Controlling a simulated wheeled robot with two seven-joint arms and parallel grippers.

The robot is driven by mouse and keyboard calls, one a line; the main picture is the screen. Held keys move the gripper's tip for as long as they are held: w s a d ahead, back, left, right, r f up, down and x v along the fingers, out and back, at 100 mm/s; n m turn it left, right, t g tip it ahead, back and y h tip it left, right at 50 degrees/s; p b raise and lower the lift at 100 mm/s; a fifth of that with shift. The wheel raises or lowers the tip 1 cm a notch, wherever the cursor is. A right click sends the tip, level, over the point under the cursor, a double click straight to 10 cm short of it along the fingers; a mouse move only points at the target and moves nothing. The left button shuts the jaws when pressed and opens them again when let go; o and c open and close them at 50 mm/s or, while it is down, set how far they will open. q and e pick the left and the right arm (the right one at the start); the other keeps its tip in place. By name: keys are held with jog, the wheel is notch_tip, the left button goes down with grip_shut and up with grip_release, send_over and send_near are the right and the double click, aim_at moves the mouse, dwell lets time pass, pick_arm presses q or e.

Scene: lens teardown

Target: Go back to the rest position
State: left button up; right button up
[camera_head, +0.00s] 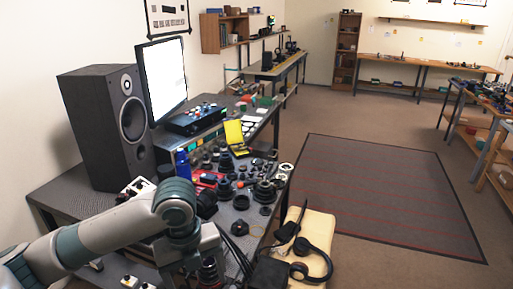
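My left arm (110,230) comes in from the left and bends down at a teal joint over the near end of the workbench. Its grey end section (208,240) points down, and I cannot make out the gripper's fingers or whether they hold anything. My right arm and gripper are not in view. Many dark lens parts (265,190) lie on the workbench (62,190), right of and beyond my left arm. An open yellow case (234,133) stands behind them.
A black speaker (108,128) and a lit monitor (163,78) stand on the bench at the left. Headphones (312,264) lie on a beige padded surface (318,228) at the front. A dark rug (380,190) covers open floor at the right. Other benches line the walls.

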pick_arm(q)
jog(key=s+d+f+n+t+h, duration=0.1)
jog(key=s+d+f+n+h, duration=0.1)
jog(key=s+d+f+n, duration=0.3)
jog(key=s+d+f+n+t+h, duration=0.1)
jog(key=s+d+f+n+h, duration=0.15)
jog(key=f+n, duration=0.5)
jog(key=s+a+f+n+t+y, duration=0.1)
jog(key=s+a+f+n+y, duration=0.1)
jog(key=s+a+f+n, duration=0.5)
jog(key=s+a+f+n+y, duration=0.3)
jog(key=s+a+f+n, duration=0.1)
jog(key=s+a+n, duration=0.55)
notch_tip(320, 180, down, 30)
jog(key=s+g+b, duration=0.1)
jog(key=b, duration=0.2)
jog(key=s+a+f+g+b, duration=0.1)
jog(key=s+a+f+b, duration=0.1)
jog(key=s+f, duration=1.6)
notch_tip(320, 180, down, 3)
jog(key=shift+s+a+r+m+b, duration=0.2)
jog(key=shift+a+m+b, duration=0.15)
jog(key=shift+a, duration=0.35)
